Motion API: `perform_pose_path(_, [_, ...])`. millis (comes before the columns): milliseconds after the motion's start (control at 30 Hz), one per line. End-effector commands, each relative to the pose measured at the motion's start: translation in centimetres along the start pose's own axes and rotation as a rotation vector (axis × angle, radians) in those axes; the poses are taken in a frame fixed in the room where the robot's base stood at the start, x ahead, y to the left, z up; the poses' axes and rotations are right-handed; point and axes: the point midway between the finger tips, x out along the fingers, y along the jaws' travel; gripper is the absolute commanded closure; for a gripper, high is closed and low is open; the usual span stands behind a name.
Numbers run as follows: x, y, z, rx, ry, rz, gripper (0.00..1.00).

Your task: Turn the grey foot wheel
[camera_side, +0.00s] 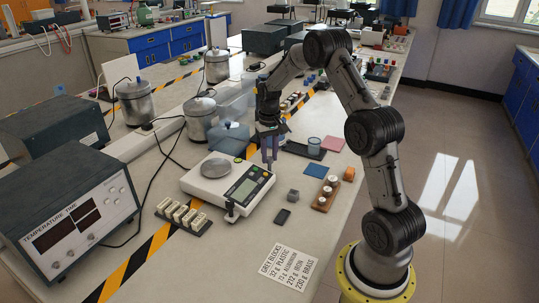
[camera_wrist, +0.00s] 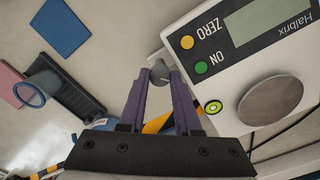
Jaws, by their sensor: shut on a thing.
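The white balance (camera_side: 228,184) stands on the bench with its round pan (camera_side: 217,168) and keypad facing up. In the wrist view the balance (camera_wrist: 255,65) fills the upper right. A small grey foot wheel (camera_wrist: 160,70) sticks out beside its corner, near the ZERO and ON buttons. My gripper (camera_side: 268,160) points down at the far right corner of the balance. In the wrist view the purple fingers of my gripper (camera_wrist: 161,76) are closed on the two sides of the grey foot wheel. In the side view the fingers hide this wheel.
A blue pad (camera_side: 316,171), a pink pad (camera_side: 332,145) and a black tray with a cup (camera_side: 314,145) lie to the right. A grey cube (camera_side: 293,195) and a wooden block with knobs (camera_side: 326,194) stand nearer the front. Metal pots (camera_side: 201,117) stand behind left.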

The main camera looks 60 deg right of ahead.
Motion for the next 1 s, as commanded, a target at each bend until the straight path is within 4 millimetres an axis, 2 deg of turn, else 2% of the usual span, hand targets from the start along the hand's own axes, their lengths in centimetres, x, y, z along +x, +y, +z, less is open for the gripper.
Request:
perform_pose_path(233, [-0.2, 0.0, -0.1, 0.001, 0.004, 0.0, 1.0])
perform_pose_path(267, [-0.2, 0.0, -0.1, 0.001, 0.004, 0.0, 0.63])
perform_pose_path(400, [-0.2, 0.0, -0.1, 0.002, 0.003, 0.0, 0.38])
perform_pose_path(767, [-0.4, 0.0, -0.1, 0.002, 0.002, 0.0, 0.38])
perform_pose_path(867, [-1.4, 0.0, -0.1, 0.002, 0.004, 0.0, 0.38])
perform_pose_path(1000, [-4.0, 0.0, -0.1, 0.002, 0.006, 0.0, 0.38])
